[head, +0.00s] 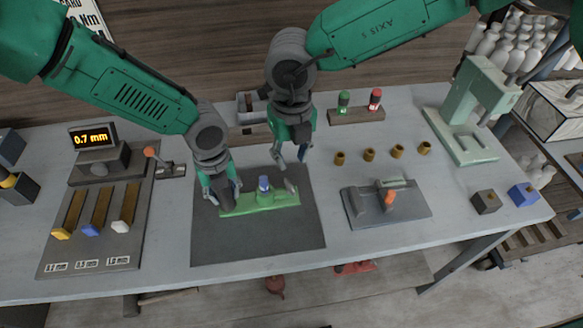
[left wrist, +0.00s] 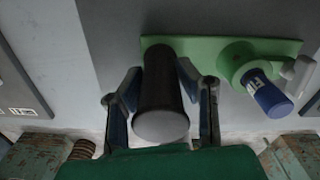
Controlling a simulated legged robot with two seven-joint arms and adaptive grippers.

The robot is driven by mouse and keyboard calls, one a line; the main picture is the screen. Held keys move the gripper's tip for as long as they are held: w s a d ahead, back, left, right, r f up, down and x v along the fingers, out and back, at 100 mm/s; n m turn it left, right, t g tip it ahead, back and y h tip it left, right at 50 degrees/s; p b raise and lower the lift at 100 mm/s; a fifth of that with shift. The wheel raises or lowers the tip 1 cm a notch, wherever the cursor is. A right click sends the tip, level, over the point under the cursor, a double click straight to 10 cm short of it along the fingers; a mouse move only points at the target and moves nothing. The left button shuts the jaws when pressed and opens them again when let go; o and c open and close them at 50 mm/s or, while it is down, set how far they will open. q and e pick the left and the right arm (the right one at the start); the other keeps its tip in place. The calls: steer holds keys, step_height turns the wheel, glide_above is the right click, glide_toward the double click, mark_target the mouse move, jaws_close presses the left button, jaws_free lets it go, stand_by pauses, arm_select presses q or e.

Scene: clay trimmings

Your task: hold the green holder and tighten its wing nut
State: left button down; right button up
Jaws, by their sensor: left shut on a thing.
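The green holder (head: 280,199) lies on the dark mat, its long base running left to right. A dark upright handle (left wrist: 160,90) stands at its left end. My left gripper (head: 222,193) is shut on this handle, one finger on each side in the left wrist view. A blue cylinder (head: 264,183) with a white label sits in the holder's round green collar (left wrist: 240,62). A pale grey piece (head: 290,186), possibly the wing nut, is just right of it. My right gripper (head: 291,157) is open and empty, above and behind the holder, apart from it.
A grey plate with an orange-tipped tool (head: 389,199) lies right of the mat (head: 270,244). Several brass cups (head: 369,154) stand behind it. A tray with three coloured bars and a 0.7 mm display (head: 92,139) is at left. The mat's front is clear.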

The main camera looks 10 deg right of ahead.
steer(key=shift+r, duration=0.5)
arm_select(q)
steer(key=c, duration=1.1)
jaws_free()
steer(key=shift+r, duration=0.1)
